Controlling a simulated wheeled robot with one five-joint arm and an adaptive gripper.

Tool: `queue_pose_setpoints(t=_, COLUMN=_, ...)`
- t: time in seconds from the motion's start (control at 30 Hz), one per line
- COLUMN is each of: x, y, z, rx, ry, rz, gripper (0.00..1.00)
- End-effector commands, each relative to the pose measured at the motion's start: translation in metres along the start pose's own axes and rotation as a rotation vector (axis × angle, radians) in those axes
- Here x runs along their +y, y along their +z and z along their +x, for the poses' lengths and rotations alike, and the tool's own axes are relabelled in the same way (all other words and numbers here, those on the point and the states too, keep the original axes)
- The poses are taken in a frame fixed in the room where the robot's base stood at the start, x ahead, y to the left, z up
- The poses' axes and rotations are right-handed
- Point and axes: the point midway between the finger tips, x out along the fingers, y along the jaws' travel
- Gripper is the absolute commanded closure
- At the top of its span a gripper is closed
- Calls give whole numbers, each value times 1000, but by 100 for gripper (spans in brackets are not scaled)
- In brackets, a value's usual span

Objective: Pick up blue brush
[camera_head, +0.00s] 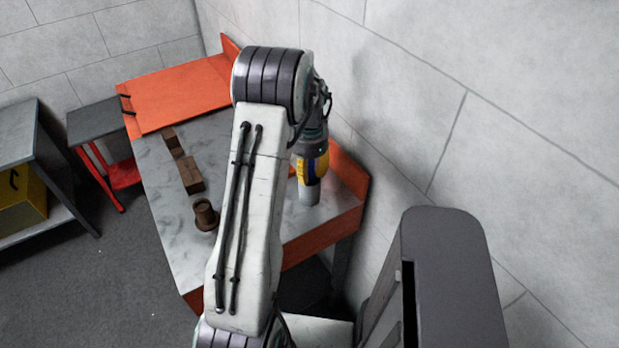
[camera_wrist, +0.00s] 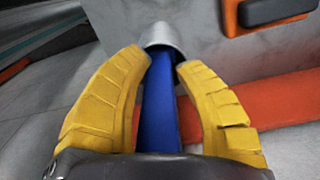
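The blue brush (camera_wrist: 160,110) shows in the wrist view as a flat blue handle with a rounded grey-silver end (camera_wrist: 160,38) beyond it. My gripper (camera_wrist: 165,62) has its two yellow fingers on either side of the handle, their tips closed in against it near the grey end. In the head view my gripper (camera_head: 312,170) points down over the right part of the workbench, with a strip of blue between the fingers. A pale grey cylinder (camera_head: 309,193) shows right below the fingertips, at the bench top. Whether it touches the bench is unclear.
The grey-topped workbench (camera_head: 165,190) has orange edges. Brown blocks (camera_head: 191,175) and a brown round part (camera_head: 205,214) lie to the left. An orange panel (camera_head: 180,92) is at the back. A wall (camera_head: 400,110) stands close on the right.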

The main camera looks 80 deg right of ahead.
Motion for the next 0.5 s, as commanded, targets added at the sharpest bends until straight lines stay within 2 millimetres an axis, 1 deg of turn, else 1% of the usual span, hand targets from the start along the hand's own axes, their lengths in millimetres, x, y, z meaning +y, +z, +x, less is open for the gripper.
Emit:
queue_pose_setpoints(t=0.03, x=0, y=0, z=0, rx=0, ry=0, rz=0, gripper=76)
queue_pose_setpoints(t=0.07, x=0, y=0, z=0, rx=0, ry=0, rz=0, gripper=79)
queue_pose_setpoints(t=0.3, x=0, y=0, z=0, rx=0, ry=0, rz=0, gripper=100)
queue_pose_setpoints(t=0.5, x=0, y=0, z=0, rx=0, ry=0, rz=0, gripper=100)
